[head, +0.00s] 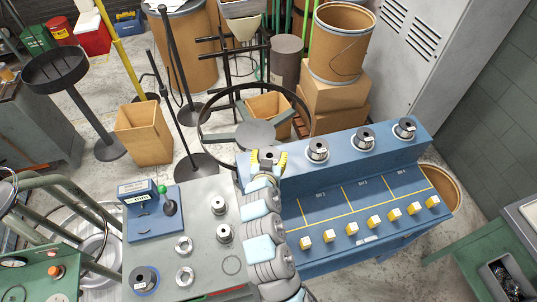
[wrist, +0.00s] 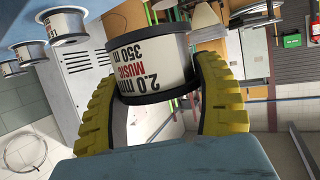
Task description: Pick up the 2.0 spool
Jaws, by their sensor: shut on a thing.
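My gripper (head: 268,160) is shut on the 2.0 spool (wrist: 155,58), with one yellow finger on each side of it. In the wrist view the spool's white label reads "2.0 mm MUSIC 350 m" upside down, between dark rims. In the head view the spool (head: 268,153) is at the left end of the blue rack (head: 350,188), partly hidden by my fingers. I cannot tell whether its base touches the rack.
Three more spools (head: 318,150) (head: 365,138) (head: 404,128) stand along the rack's raised ledge to the right. Several small yellow-and-white blocks (head: 352,228) line its front. A grey bench (head: 200,262) at left holds metal parts and a lever device (head: 152,208). A black ring stand (head: 205,118) rises behind.

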